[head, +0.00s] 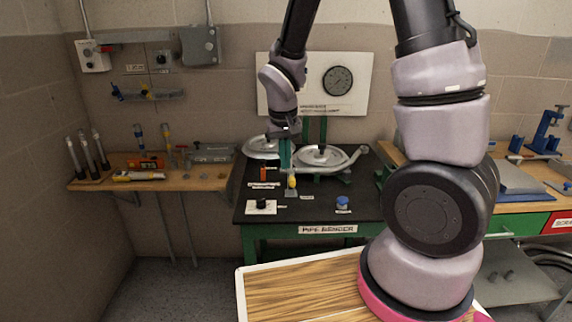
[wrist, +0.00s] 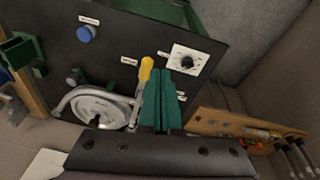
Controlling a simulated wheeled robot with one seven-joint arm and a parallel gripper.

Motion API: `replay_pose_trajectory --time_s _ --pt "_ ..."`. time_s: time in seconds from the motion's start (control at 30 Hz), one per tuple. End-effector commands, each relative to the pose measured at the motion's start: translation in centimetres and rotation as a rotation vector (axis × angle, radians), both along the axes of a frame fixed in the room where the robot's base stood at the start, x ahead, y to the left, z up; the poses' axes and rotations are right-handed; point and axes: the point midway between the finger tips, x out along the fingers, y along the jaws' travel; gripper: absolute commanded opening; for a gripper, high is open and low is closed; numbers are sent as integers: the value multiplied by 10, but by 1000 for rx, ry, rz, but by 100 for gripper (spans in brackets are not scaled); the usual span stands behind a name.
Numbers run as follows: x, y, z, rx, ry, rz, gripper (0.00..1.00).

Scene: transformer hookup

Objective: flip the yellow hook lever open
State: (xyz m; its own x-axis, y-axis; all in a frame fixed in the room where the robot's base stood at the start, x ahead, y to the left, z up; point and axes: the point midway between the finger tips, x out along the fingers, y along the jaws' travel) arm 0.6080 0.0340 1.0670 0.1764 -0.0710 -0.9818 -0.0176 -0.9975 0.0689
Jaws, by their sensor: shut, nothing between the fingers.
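The yellow hook lever (head: 292,181) stands on the dark top of the pipe bender table (head: 316,210). In the wrist view its yellow grip (wrist: 146,69) is just left of my gripper's fingers, with a grey metal shank running down from it. My gripper (head: 285,168) has teal fingers and points down just left of the lever in the head view. In the wrist view my gripper (wrist: 163,74) is shut and empty, close beside the lever. I cannot tell whether they touch. The fingers may hide part of the lever's base.
Round silver bender wheels (head: 320,156) with a curved pipe stand behind the lever. A white plate with a black knob (head: 262,206) is front left, and a blue knob (head: 342,202) front right. An orange piece (head: 263,174) stands left. The front middle of the table is clear.

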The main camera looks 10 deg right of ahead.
Motion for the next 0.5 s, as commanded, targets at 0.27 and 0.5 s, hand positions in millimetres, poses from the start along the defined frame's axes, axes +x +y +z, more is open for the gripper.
replay_pose_trajectory --time_s 0.27,0.5 --pt "-30 8 17 2 -3 1 0" --pt "-32 9 18 1 -4 -1 0"
